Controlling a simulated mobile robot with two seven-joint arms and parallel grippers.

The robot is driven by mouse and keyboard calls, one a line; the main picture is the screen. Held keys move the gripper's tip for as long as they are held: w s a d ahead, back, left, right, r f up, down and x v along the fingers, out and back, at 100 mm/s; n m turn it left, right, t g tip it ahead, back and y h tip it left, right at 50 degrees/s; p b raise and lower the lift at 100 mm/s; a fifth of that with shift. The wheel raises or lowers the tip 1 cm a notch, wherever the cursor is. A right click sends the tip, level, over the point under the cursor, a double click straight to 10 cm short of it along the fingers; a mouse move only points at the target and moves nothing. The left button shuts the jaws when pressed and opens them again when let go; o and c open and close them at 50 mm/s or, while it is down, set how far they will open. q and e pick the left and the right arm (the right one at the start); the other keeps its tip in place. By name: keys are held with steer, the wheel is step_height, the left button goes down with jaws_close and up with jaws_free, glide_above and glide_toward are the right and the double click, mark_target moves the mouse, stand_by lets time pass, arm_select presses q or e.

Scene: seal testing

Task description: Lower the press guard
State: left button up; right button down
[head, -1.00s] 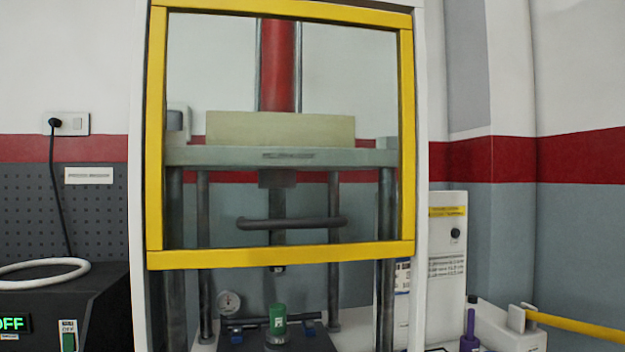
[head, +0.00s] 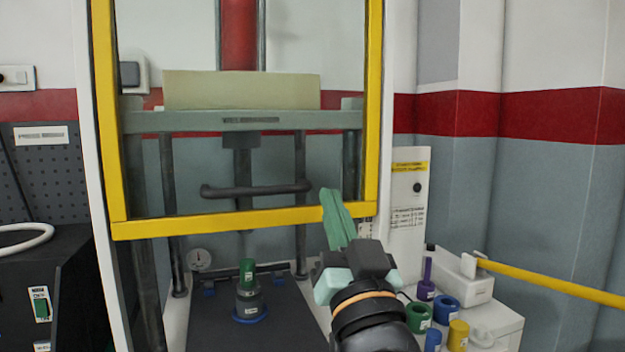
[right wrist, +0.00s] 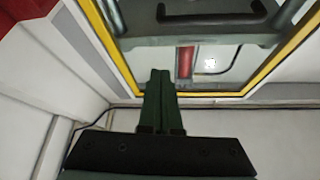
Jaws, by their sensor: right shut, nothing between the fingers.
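The press guard (head: 225,222) is a yellow frame around a clear pane, with a dark horizontal handle (head: 257,190) across its lower part. It stands raised in front of the press, with open space below its bottom bar. In the head view my right gripper (head: 334,198) is shut and empty, its green fingers pointing up and overlapping the lower right part of the guard. In the right wrist view the shut green fingers (right wrist: 158,82) point toward the yellow frame (right wrist: 190,94); I cannot tell if they touch it. My left gripper is not in view.
Under the guard, a green-topped fitting (head: 249,290) stands on the dark press bed, near a round gauge (head: 200,260). Right of the press, a white bench holds several coloured rings (head: 446,309) and a purple bottle (head: 426,282). A yellow bar (head: 560,284) extends right.

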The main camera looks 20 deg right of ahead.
steer(key=a+p+x, duration=0.1)
steer(key=p+x, duration=0.2)
steer(key=x, duration=0.7)
steer(key=f, duration=0.3)
steer(key=shift+w+d+f, duration=0.2)
steer(key=shift+w+f, duration=0.1)
steer(key=shift+f, duration=0.1)
steer(key=shift+f, duration=0.1)
